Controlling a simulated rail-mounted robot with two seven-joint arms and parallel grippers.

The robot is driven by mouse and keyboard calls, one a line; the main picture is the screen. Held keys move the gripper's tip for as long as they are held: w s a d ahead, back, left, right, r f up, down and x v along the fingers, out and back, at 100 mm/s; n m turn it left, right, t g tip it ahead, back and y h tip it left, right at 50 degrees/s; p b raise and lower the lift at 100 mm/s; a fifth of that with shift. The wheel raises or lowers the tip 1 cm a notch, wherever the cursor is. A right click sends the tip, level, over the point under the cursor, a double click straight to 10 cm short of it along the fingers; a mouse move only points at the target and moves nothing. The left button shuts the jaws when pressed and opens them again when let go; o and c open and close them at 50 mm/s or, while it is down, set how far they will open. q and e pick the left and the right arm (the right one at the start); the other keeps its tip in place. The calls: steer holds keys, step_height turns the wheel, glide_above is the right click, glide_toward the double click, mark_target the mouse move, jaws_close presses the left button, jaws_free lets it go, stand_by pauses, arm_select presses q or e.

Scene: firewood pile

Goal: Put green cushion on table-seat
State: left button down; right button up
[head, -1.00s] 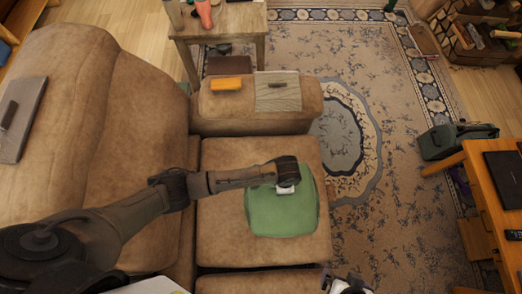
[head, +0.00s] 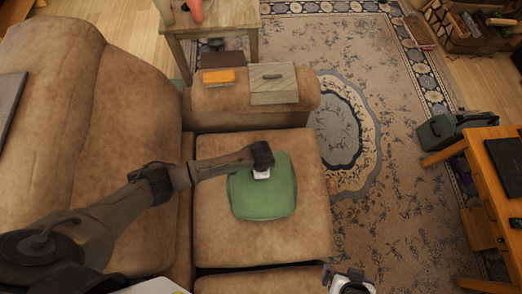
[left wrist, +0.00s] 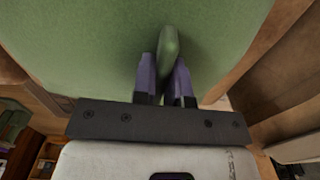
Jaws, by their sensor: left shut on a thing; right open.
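The green cushion (head: 262,197) is over the front seat of the brown sofa in the head view; I cannot tell whether it touches the seat. My left gripper (head: 262,174) is at the cushion's far edge. In the left wrist view, its fingers (left wrist: 166,80) are shut on a raised fold of the cushion (left wrist: 80,45). My right gripper (head: 350,280) is open at the bottom edge of the head view, partly cut off and apart from the cushion. A small wooden table (head: 240,14) stands beyond the sofa arm, with items on it; I cannot tell whether it is the table-seat.
The brown sofa (head: 215,235) fills the left. Its far arm carries an orange item (head: 219,76), a dark item and a grey board (head: 274,84). A wooden desk (head: 478,185) and green canister (head: 450,130) stand at the right. The patterned rug between is mostly clear.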

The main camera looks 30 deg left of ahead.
arm_select(q)
steer(key=shift+f, duration=0.45)
steer(key=c, duration=1.1)
jaws_free()
steer(key=shift+f, duration=0.15)
steer(key=shift+c, duration=0.2)
steer(key=shift+r, duration=0.4)
step_height(320, 180, up, 12)
steer(key=p, duration=0.4)
steer(key=shift+f, duration=0.2)
